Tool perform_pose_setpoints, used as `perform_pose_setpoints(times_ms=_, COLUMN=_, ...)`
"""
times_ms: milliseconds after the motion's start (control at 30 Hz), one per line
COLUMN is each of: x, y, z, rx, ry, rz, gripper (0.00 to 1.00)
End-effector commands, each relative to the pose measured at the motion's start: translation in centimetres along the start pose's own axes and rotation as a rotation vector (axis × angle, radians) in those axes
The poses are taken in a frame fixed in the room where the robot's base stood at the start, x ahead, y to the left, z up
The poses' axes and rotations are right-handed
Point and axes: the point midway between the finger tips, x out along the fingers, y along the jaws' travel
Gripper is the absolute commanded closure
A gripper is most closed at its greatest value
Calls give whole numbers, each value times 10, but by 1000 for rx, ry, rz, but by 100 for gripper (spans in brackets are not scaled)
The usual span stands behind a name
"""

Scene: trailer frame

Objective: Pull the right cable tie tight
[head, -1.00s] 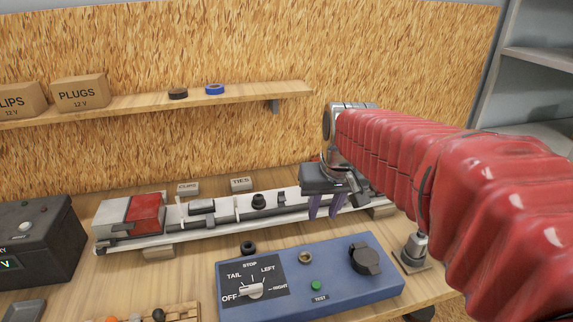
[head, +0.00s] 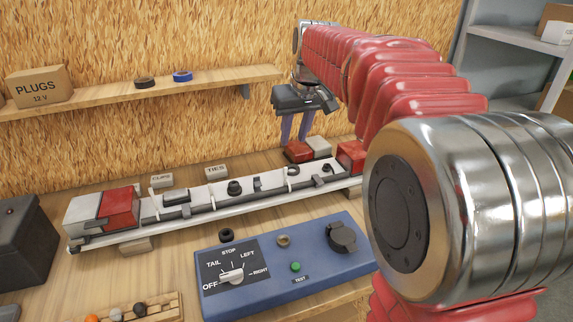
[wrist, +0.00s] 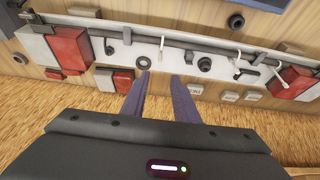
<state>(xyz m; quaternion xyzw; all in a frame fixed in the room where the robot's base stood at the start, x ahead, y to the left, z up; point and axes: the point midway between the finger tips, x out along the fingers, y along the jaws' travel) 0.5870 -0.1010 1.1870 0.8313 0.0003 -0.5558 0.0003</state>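A white trailer beam (head: 130,229) with a dark cable along it lies across the bench. The right cable tie (head: 293,169) is a small white loop around the cable on the beam's right half. In the wrist view, which looks from the opposite side, this tie (wrist: 162,46) stands left of the other white tie (wrist: 238,62). My gripper (head: 295,139) is above and behind the beam, near the right tie in the head picture but apart from it. Its two purple fingers are spread with nothing between them; they also show in the wrist view (wrist: 160,80).
Red-and-white lamps (head: 119,207) sit on the beam's left end, and a red lamp (head: 350,157) on its right end. Another red-and-grey lamp (head: 300,151) lies behind. A blue test box (head: 270,292) stands in front. A shelf (head: 210,82) hangs behind.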

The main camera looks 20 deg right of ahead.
Motion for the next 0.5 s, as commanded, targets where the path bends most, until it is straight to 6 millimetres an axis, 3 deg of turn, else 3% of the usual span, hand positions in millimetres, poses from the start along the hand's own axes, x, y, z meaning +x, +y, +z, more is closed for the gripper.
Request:
perform_pose_setpoints(times_ms=267, x=11, y=0, z=0, rx=0, ry=-1, rz=0, gripper=73)
perform_pose_setpoints(times_ms=500, x=43, y=0, z=1, rx=1, ry=-2, rz=-1, gripper=73)
